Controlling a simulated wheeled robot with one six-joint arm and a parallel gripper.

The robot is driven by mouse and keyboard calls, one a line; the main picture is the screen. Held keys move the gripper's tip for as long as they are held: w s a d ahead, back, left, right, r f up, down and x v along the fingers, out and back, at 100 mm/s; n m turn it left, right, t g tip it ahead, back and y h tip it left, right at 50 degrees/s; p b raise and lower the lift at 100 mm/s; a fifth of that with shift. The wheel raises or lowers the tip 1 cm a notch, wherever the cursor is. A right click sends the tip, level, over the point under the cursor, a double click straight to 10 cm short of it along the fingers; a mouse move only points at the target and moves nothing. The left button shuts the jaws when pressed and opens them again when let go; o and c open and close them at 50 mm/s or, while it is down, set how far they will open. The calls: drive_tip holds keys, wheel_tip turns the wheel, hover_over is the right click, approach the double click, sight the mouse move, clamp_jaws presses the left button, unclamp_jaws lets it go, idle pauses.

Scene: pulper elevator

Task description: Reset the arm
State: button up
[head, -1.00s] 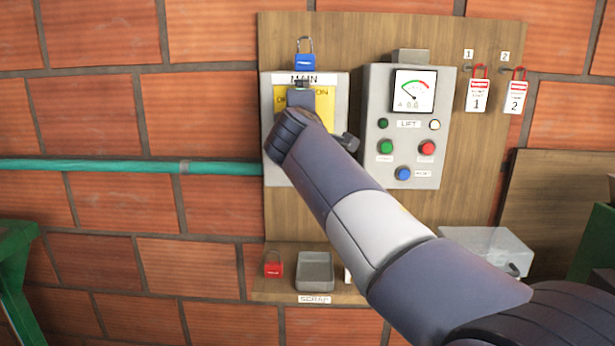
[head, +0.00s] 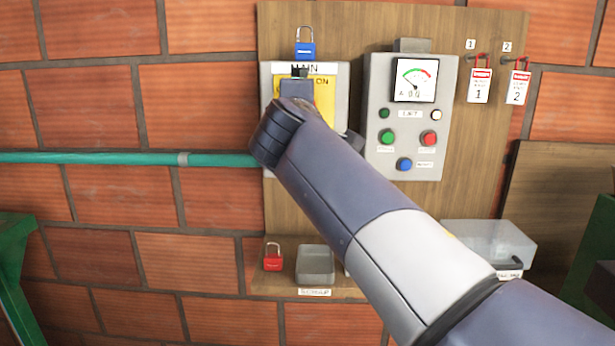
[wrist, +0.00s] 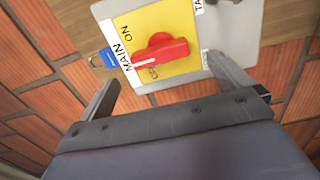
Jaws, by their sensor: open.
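My gripper (wrist: 165,95) is open in the wrist view, with its two fingers apart and nothing between them. Ahead of it is the MAIN disconnect box (wrist: 224,35) with a yellow plate (wrist: 170,18) and a red rotary handle (wrist: 160,53). The fingers look apart from the handle. In the head view my arm crosses from the lower right and covers much of the same grey box (head: 340,85), and hides the handle and most of my gripper. A blue padlock (head: 305,47) hangs above the box; it also shows in the wrist view (wrist: 110,58).
Right of the box is the LIFT panel (head: 377,110) with a gauge and several buttons. Two red-and-white tags (head: 480,86) (head: 518,88) hang on hooks. Below are a red padlock (head: 273,260), a grey tray (head: 316,263) and a clear box (head: 490,245). A teal pipe (head: 120,157) runs left.

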drive_tip(key=w, duration=0.2)
drive_tip(key=w+p, duration=0.1)
drive_tip(key=w, duration=0.3)
drive_tip(key=shift+w+d+r, duration=0.1)
drive_tip(key=shift+w+d, duration=0.15)
drive_tip(key=shift+w+r+p, duration=0.15)
drive_tip(key=shift+w+p, duration=0.2)
drive_tip(key=shift+p, duration=0.3)
drive_tip(key=n+p, duration=0.1)
drive_tip(key=n, duration=0.1)
drive_tip(key=shift+s+r+n+p, duration=0.1)
drive_tip(key=shift+s+n+p, duration=0.05)
drive_tip(key=shift+n+p, duration=1.1)
drive_tip(key=shift+n, duration=0.05)
drive_tip(key=n+p, duration=0.4)
drive_tip(key=shift+a+n, duration=0.15)
drive_tip(key=shift+n, duration=0.15)
drive_tip(key=n+p, duration=0.4)
drive_tip(key=shift+a, duration=0.1)
drive_tip(key=n+p, duration=0.4)
drive_tip(key=p, duration=0.1)
drive_tip(key=shift+f+n, duration=0.25)
drive_tip(key=shift+n, duration=0.15)
drive_tip(key=shift+s+a+f, duration=0.1)
drive_tip(key=shift+f, duration=0.05)
drive_tip(key=shift+s, duration=0.35)
